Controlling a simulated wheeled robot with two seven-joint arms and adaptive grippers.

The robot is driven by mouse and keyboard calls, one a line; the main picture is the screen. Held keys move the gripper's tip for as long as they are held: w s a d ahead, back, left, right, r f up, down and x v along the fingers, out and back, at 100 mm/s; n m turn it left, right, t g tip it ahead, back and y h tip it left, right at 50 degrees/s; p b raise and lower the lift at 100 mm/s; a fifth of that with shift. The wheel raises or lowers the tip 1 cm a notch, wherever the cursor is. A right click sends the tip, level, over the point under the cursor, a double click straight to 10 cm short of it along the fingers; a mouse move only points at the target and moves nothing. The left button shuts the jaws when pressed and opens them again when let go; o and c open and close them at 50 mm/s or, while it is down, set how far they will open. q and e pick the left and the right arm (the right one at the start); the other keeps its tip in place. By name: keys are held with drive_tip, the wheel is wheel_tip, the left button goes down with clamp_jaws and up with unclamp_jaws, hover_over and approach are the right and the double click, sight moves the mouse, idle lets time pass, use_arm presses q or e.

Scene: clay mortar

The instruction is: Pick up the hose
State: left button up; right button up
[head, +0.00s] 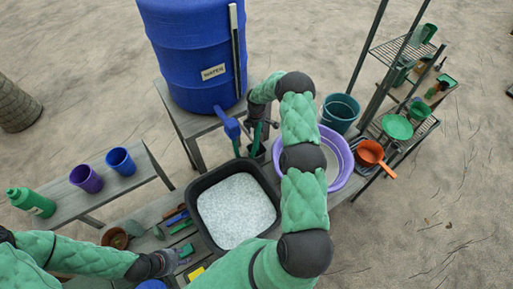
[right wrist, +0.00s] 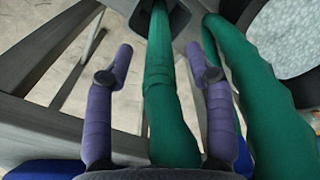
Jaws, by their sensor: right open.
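The green hose (head: 256,136) hangs by the blue spigot (head: 229,126) of the water barrel (head: 195,60). In the right wrist view the hose (right wrist: 165,95) runs lengthwise between the two purple fingers of my right gripper (right wrist: 159,54). The fingers are spread, with a gap on each side of the hose. Another green length (right wrist: 243,85) runs outside the right finger. In the head view my right arm hides most of its gripper. My left gripper (head: 184,256) is low at the left, by the bench tools; its jaws are too small to read.
A black tub (head: 197,181) of white granules stands beside the right arm. A purple basin (head: 346,160) and teal bucket (head: 340,112) are to its right. Purple and blue cups (head: 120,161) and a green bottle (head: 31,202) stand on the left bench. A shelf rack (head: 403,54) stands far right.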

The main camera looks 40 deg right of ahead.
drive_tip(key=shift+f, duration=0.9)
drive_tip(key=c, duration=1.1)
drive_tip(key=shift+r, duration=0.1)
wheel_tip(320, 180, up, 9)
drive_tip(key=shift+r+b, duration=0.15)
drive_tip(key=shift+b, duration=0.5)
wheel_tip(320, 180, up, 11)
drive_tip(key=p, duration=0.4)
drive_tip(key=shift+f, duration=0.2)
